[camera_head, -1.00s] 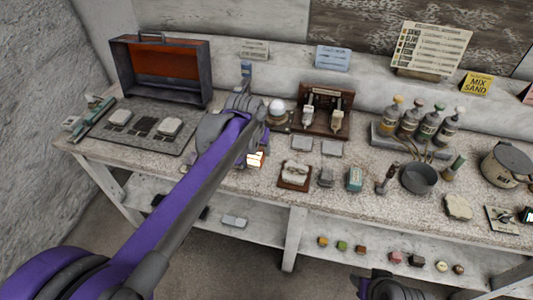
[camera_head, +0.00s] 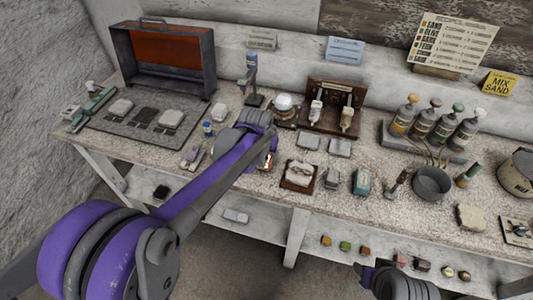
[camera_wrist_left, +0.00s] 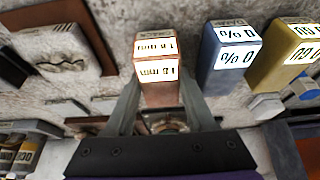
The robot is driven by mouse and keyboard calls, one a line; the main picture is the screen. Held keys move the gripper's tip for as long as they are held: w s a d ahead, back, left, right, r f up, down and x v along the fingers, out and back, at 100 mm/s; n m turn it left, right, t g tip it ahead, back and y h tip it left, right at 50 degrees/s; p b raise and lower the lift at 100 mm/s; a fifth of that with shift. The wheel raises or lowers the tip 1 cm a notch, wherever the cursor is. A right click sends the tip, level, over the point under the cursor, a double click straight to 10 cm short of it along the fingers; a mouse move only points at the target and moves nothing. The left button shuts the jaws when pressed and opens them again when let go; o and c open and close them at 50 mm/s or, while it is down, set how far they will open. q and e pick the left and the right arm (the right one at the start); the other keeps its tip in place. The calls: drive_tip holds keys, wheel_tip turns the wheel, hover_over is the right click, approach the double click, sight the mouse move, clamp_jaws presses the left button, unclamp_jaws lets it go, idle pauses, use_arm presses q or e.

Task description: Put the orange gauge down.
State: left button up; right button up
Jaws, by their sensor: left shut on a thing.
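My left gripper (camera_wrist_left: 165,105) is shut on the orange gauge (camera_wrist_left: 162,95), a small block with white labels reading about 1.8 mm. In the head view my left gripper (camera_head: 266,158) is over the front part of the bench, left of the small wooden tray, and mostly hides the gauge. I cannot tell whether the gauge's far end touches the bench. A blue block (camera_wrist_left: 228,78) and a yellow block (camera_wrist_left: 278,75) with similar labels are beside it in the wrist view, apart from it. Part of my right arm shows at the bottom of the head view; its fingertips are not clear.
The wooden tray with a plaster piece (camera_head: 300,165) is close to the right of the gripper. A grey mat (camera_head: 108,140) with pads lies at left, before an open case (camera_head: 165,92). A rack (camera_head: 348,92) and bottles (camera_head: 420,148) stand behind.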

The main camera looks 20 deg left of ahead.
use_arm(q)
drive_tip(key=shift+f, duration=0.35)
drive_tip(key=shift+f, duration=0.15)
drive_tip(key=o, duration=1.2)
